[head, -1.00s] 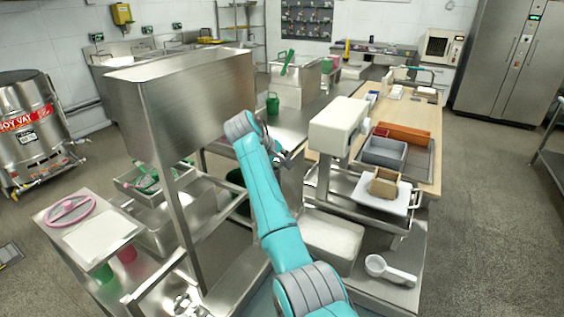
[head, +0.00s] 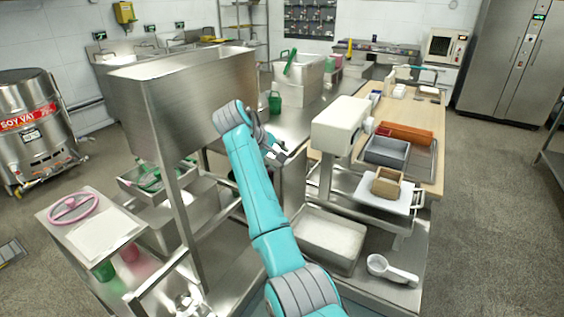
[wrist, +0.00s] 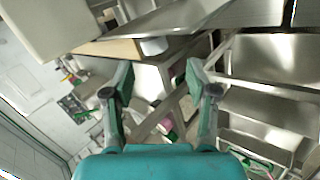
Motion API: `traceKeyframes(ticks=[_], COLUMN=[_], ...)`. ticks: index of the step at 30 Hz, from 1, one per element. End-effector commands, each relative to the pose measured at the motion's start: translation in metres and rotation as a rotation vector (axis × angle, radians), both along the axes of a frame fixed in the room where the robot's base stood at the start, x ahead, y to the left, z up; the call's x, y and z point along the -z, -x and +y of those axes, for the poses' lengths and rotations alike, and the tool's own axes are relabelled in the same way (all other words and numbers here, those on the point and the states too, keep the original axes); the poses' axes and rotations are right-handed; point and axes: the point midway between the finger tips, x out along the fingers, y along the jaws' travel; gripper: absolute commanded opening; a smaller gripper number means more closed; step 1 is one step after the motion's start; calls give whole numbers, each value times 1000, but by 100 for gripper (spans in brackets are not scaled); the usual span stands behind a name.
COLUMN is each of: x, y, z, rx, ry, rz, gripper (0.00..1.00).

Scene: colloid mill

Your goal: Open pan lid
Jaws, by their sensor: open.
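My gripper (head: 277,153) is open and empty at the far end of my teal arm, above the metal counter in the head view. In the wrist view my gripper (wrist: 160,82) has its two fingers spread, with nothing between them. A shallow rectangular metal pan (head: 328,240) with a pale, flat surface inside its rim sits low, right of my arm and under the white machine. I cannot tell whether that surface is a lid or contents. My gripper is well above and beyond this pan, not touching it.
A tall steel hopper (head: 190,100) stands close left of my arm. A white machine head (head: 340,122) stands close right. A wooden table (head: 425,125) holds grey and orange bins. A white scoop (head: 392,270) lies at lower right. Open floor (head: 490,220) is at right.

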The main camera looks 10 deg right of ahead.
Motion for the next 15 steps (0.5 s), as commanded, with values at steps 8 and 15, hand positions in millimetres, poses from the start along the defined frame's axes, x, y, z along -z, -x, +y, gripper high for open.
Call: traceKeyframes(ticks=[8,15], x=[-38,-50], y=[23,32], z=[25,34], rx=[-1,-2], ry=[-1,-1], rz=[0,2], gripper=[58,58])
